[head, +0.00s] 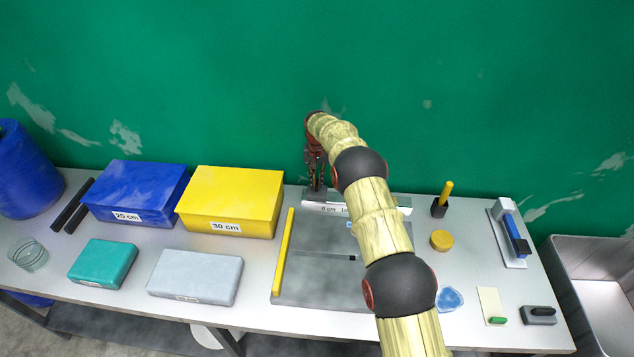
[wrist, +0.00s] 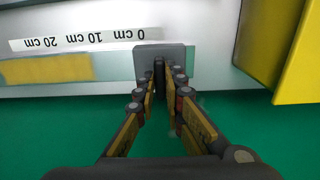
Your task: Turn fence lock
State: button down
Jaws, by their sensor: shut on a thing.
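The fence is a pale rail with a "0 cm" scale label (head: 326,209) at the back of a grey board (head: 315,287). In the wrist view the scale label (wrist: 85,38) runs left of a dark grey block (wrist: 143,54), which I take as the fence lock's body. My gripper (head: 317,187) reaches down to the rail's left end. In the wrist view my gripper (wrist: 161,72) is shut on a small dark upright piece at the block, apparently the lock's lever. The fingertips hide most of that piece, so its angle cannot be told.
A yellow 30 cm box (head: 232,199) stands close left of my gripper. A blue 20 cm box (head: 139,189) is farther left. A yellow bar (head: 284,251) lies along the board's left side. The green wall (head: 220,80) rises behind the table.

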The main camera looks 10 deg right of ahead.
aim_at(317, 182)
jog(key=c, duration=1.9)
grip_release()
notch_tip(317, 182, up, 12)
jog(key=shift+f, duration=0.1)
jog(key=shift+w, duration=0.1)
